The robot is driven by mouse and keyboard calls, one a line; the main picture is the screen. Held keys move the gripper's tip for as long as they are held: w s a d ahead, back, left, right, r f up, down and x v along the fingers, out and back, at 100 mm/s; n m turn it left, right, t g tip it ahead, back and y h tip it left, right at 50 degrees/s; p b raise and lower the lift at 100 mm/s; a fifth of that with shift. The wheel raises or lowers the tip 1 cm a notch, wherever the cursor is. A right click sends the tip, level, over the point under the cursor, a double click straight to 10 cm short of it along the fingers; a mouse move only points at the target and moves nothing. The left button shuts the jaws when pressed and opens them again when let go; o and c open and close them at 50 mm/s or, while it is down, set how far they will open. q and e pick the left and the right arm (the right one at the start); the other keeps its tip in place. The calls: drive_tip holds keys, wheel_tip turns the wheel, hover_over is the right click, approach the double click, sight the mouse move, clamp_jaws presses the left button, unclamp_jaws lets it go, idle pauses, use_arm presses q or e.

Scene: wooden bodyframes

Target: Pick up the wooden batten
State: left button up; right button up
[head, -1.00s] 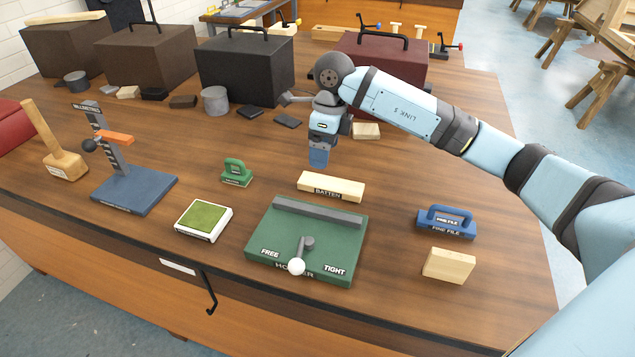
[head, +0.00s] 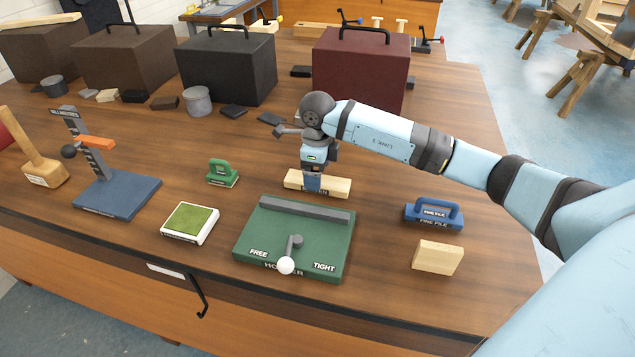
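The wooden batten (head: 335,188) is a pale bar with dark lettering, lying on the bench behind the green holder board. My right gripper (head: 312,185) points down at the middle of the batten and covers part of its lettering. Its fingers overlap the batten in the head view. I cannot tell whether they are closed on it or only around it. My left gripper is not in view.
The green holder (head: 340,242) with a lever stands in front of the batten. A blue fine file (head: 433,214) and a pale block (head: 437,258) are to the right, a green-handled tool (head: 222,173) and green pad (head: 190,222) to the left. Large dark cases (head: 228,70) stand behind.

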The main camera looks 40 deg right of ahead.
wheel_tip(320, 180, down, 3)
drive_tip(key=shift+r, duration=0.1)
drive_tip(key=c, duration=1.1)
drive_tip(key=shift+o, duration=0.2)
drive_tip(key=shift+r, duration=0.1)
